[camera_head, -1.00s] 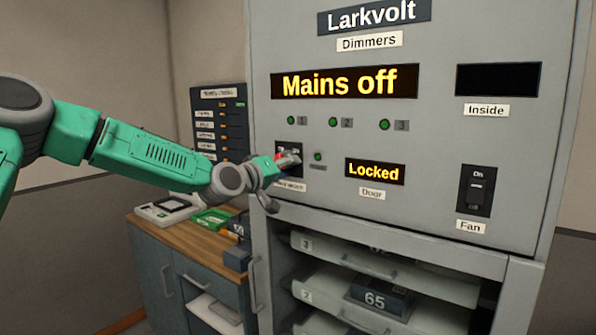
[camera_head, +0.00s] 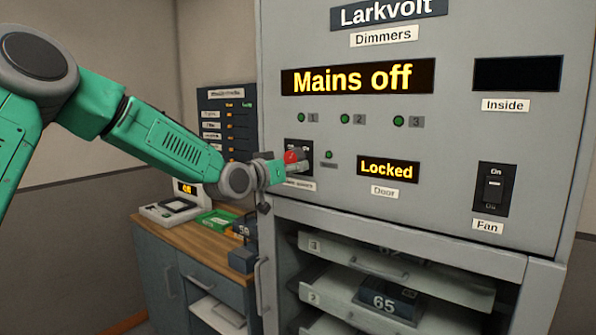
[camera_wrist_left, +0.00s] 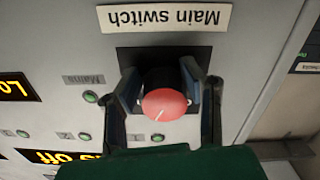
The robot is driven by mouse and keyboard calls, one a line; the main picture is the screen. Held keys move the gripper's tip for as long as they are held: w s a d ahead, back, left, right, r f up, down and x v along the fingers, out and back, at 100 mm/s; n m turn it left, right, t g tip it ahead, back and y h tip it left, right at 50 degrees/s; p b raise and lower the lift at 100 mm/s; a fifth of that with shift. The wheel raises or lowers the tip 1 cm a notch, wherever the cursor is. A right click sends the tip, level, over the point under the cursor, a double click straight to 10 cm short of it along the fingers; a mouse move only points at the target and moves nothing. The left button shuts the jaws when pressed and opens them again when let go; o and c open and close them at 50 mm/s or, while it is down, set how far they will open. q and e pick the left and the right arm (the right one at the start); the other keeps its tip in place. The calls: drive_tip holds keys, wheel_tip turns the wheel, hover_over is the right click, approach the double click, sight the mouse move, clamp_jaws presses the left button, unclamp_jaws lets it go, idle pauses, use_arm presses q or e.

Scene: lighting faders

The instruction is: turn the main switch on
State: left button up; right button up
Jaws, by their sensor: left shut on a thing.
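The main switch is a red round knob (camera_head: 291,157) on a black plate on the grey dimmer cabinet's front. In the left wrist view the red knob (camera_wrist_left: 164,104) has a thin white line on its face, and the label "Main switch" (camera_wrist_left: 165,18) appears upside down. My left gripper (camera_head: 288,166) is at the knob; in the wrist view its two fingers (camera_wrist_left: 164,95) are on either side of the knob, shut on it. The display (camera_head: 358,79) reads "Mains off". My right gripper is not in view.
A "Locked" door display (camera_head: 388,169) and a fan switch (camera_head: 494,189) are to the right on the cabinet. Shelves with numbered units (camera_head: 388,298) are below. A wooden counter (camera_head: 190,238) with a scale-like device and green box stands at the left.

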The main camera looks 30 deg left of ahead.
use_arm(q)
drive_tip(key=shift+w+a+r+t, duration=0.1)
drive_tip(key=shift+r+t, duration=0.05)
drive_tip(key=shift+r, duration=0.55)
drive_tip(key=shift+w+a+r+t, duration=0.1)
drive_tip(key=shift+r+t, duration=0.05)
drive_tip(key=shift+r, duration=0.5)
drive_tip(key=o, duration=1.2)
drive_tip(key=shift+o, duration=0.2)
drive_tip(key=shift+s+a, duration=0.15)
drive_tip(key=shift+s, duration=0.3)
drive_tip(key=shift+f, duration=0.35)
drive_tip(key=shift+s+a, duration=0.1)
drive_tip(key=shift+s, duration=0.1)
drive_tip(key=s, duration=1.1)
drive_tip(key=shift+s+a, duration=0.25)
drive_tip(key=shift+a, duration=0.2)
drive_tip(key=shift+r, duration=0.1)
